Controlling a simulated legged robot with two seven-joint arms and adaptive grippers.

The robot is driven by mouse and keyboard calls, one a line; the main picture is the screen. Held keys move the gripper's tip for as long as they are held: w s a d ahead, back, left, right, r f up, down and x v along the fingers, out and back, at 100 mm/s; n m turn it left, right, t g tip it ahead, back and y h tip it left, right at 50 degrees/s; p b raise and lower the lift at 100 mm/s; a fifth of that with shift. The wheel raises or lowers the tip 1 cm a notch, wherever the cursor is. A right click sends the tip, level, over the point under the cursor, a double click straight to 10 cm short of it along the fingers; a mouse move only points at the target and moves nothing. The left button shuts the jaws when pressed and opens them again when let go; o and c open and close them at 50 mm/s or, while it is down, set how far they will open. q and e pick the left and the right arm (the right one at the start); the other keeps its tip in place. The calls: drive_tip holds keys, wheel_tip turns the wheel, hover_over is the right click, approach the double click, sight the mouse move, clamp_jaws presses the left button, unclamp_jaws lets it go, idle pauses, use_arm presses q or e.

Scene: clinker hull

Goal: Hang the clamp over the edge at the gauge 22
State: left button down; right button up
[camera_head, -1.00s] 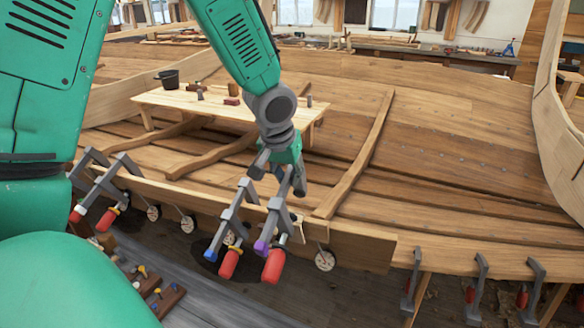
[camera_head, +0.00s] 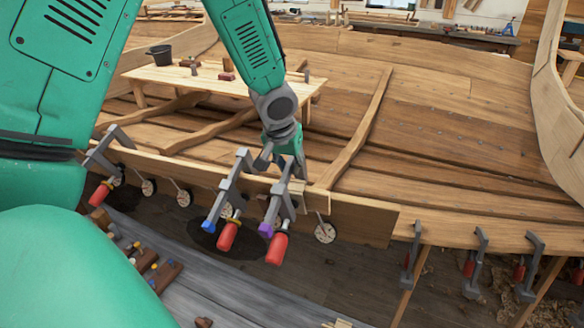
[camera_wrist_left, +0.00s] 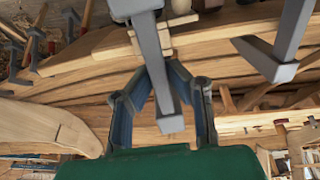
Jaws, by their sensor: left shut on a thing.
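My left gripper (camera_head: 283,166) is shut on a grey clamp (camera_head: 272,218) with a purple tip and a red handle. The clamp hangs down at the top edge of the hull plank (camera_head: 360,216); I cannot tell whether it rests on it. In the left wrist view its grey bar (camera_wrist_left: 165,95) lies between my two fingers (camera_wrist_left: 162,105). A blue-tipped clamp (camera_head: 232,190) hangs on the edge just left of it. My right gripper is not seen.
Another red-handled clamp (camera_head: 103,165) hangs at the far left of the edge. Several clamps (camera_head: 479,262) hang on the right. A bench (camera_head: 225,83) with a black bucket (camera_head: 160,54) stands inside the hull. The edge just right of the held clamp is free of clamps.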

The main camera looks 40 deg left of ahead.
sight(293, 185)
use_arm(q)
drive_tip(key=b+x, duration=0.1)
drive_tip(key=x, duration=0.2)
drive_tip(key=shift+a+f, duration=0.2)
drive_tip(key=shift+a, duration=0.05)
drive_tip(key=shift+w+d+f, duration=0.1)
drive_tip(key=shift+w+f, duration=0.1)
drive_tip(key=shift+d+f, duration=0.15)
drive_tip(key=shift+d+f+b, duration=0.1)
drive_tip(key=shift+d+b, duration=0.25)
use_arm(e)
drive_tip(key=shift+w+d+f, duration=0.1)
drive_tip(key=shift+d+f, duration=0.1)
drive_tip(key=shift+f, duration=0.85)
use_arm(q)
drive_tip(key=shift+a+f, duration=0.1)
drive_tip(key=shift+a+f, duration=0.1)
drive_tip(key=shift+a, duration=0.35)
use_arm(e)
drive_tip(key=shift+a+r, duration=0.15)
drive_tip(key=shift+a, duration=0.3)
use_arm(q)
drive_tip(key=shift+d, duration=0.3)
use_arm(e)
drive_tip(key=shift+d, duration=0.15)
